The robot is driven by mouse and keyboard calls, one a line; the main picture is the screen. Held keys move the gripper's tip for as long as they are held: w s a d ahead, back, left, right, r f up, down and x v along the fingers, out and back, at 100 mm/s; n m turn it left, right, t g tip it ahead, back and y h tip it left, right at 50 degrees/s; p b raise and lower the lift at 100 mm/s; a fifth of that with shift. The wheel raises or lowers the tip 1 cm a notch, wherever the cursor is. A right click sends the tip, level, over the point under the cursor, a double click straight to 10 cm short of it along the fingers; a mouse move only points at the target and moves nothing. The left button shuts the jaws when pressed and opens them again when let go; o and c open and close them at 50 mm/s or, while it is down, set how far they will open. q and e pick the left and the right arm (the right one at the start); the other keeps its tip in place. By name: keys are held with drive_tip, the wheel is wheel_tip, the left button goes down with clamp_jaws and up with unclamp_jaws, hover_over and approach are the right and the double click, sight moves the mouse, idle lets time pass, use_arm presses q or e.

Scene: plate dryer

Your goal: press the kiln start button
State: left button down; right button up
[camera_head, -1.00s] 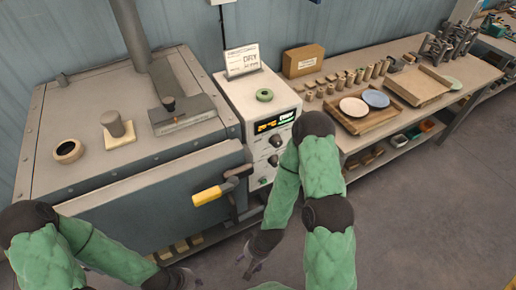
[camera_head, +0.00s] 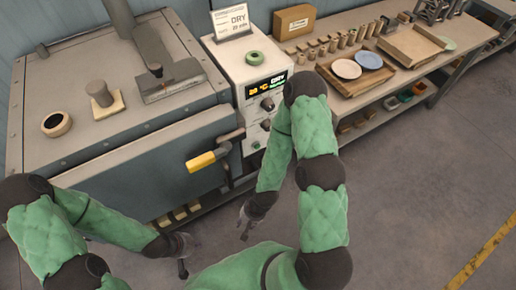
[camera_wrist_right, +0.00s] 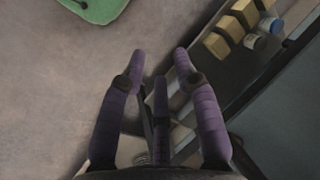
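The kiln (camera_head: 140,140) is a large grey box at the left with a yellow door handle (camera_head: 201,162). Its white control cabinet (camera_head: 228,60) stands to its right, with a lit display (camera_head: 267,85), dark knobs (camera_head: 267,104) and a small green button (camera_head: 256,145) low on the front. I cannot read a label on the button. My right gripper (camera_head: 243,225) is below and in front of the cabinet, apart from it. In the right wrist view its purple fingers (camera_wrist_right: 160,58) are spread with nothing between them. My left gripper (camera_head: 184,262) is low in front of the kiln, too small to judge.
A bench (camera_head: 370,105) at the right holds a wooden tray with plates, small cylinders and a cardboard box (camera_head: 295,21). A green ring (camera_head: 257,57) and a "DRY" card (camera_head: 233,22) are on the cabinet. The floor (camera_head: 420,190) at the right is clear.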

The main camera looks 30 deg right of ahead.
clamp_jaws()
idle(1.0)
